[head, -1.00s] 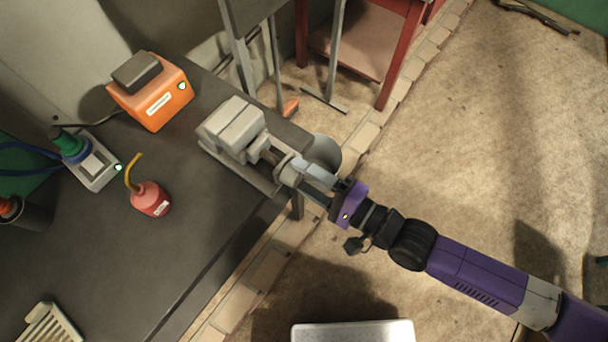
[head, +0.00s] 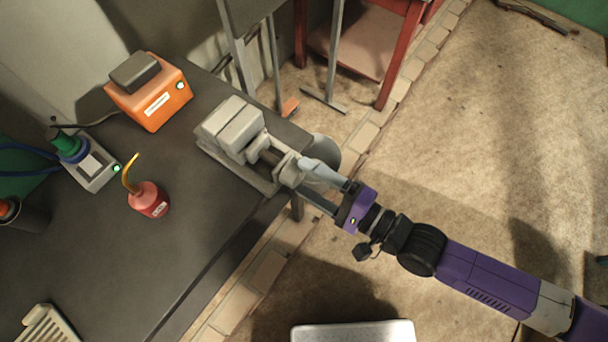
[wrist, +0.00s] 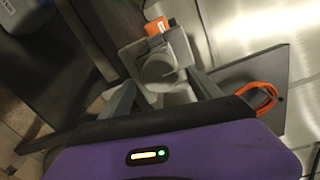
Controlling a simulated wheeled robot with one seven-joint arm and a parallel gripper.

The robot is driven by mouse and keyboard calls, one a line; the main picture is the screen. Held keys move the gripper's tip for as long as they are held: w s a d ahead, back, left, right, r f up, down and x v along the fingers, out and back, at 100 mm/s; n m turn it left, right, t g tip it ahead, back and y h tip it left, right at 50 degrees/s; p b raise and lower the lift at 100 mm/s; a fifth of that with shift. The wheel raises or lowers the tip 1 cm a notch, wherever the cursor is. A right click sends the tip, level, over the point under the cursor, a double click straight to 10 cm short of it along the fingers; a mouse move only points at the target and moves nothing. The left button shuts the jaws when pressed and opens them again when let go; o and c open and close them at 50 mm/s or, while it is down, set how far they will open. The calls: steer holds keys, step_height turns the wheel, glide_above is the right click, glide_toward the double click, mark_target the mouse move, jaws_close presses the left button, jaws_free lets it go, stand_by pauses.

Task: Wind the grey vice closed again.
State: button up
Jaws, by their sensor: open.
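The grey vice (head: 218,142) is mounted at the bench's right end, its blocky jaws close together. Its screw end and round hub (head: 287,170) point toward my gripper (head: 306,181). My gripper is open, with its two fingers spread and their tips close beside the hub. In the wrist view the vice's round end (wrist: 160,68) lies between the fingers of my gripper (wrist: 163,92). I cannot tell whether either finger touches it. The vice's crank is partly hidden by the fingers.
On the dark bench (head: 110,255) stand an orange box (head: 160,103), a red oil can (head: 150,200) and a grey socket box (head: 93,170) with a green plug. A red-framed table (head: 355,45) stands behind. The floor at right is largely clear.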

steer(key=b+v, duration=0.1)
steer(key=v, duration=0.5)
steer(key=shift+f, duration=0.1)
stand_by(0.5)
steer(key=s+d+r+n+t+h, duration=0.2)
steer(key=s+d+n+h, duration=0.3)
steer(key=s, duration=0.4)
steer(key=s+d+r+n+t+h, duration=0.2)
steer(key=s+d+r+n+h, duration=0.1)
steer(key=s+d+h, duration=0.5)
steer(key=shift+s+r+n+h, duration=0.4)
steer(key=shift+s+n, duration=0.5)
steer(key=shift+s, duration=0.45)
